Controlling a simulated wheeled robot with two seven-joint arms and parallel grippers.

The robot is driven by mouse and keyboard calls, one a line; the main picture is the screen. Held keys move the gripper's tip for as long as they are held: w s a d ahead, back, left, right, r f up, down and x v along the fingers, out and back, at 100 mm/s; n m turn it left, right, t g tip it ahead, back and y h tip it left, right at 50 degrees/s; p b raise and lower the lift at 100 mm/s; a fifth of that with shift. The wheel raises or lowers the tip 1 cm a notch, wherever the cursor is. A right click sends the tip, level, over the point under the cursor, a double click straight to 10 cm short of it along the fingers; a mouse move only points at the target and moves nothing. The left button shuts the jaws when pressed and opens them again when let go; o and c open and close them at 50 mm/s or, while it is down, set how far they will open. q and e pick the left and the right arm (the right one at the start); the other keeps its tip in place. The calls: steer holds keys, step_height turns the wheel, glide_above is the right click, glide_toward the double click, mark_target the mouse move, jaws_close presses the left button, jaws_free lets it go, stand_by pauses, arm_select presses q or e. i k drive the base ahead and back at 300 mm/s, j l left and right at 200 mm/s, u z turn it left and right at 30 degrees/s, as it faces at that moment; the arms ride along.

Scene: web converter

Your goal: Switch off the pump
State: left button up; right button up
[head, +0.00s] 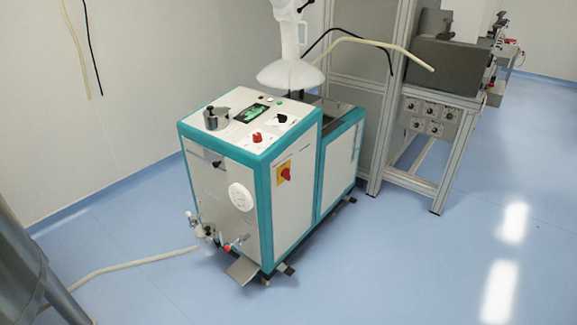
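The pump appears to be the white and teal wheeled cabinet (222,190) standing on the floor in the middle of the head view. Its side panel carries a red rotary switch on a yellow plate (285,174); its exact setting is too small to tell. The top panel has a lit green display (251,113), a red knob (257,138) and a black knob (281,119). A metal cylindrical part (216,118) also sits on top. Neither of my grippers is in view.
A white extraction hood (291,74) hangs over the cabinet's back. An aluminium frame (388,110) with a grey box stands behind right. A beige hose (140,262) runs along the floor at left. Blue floor is clear in front and right.

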mark_target(282, 118)
steer(key=i+j, duration=0.2)
steer(key=i, duration=0.3)
steer(key=i+j, duration=0.15)
steer(key=i, duration=0.3)
steer(key=i+j, duration=0.2)
steer(key=i, duration=0.3)
steer(key=i+j, duration=0.15)
steer(key=i, duration=0.3)
steer(key=z, duration=0.05)
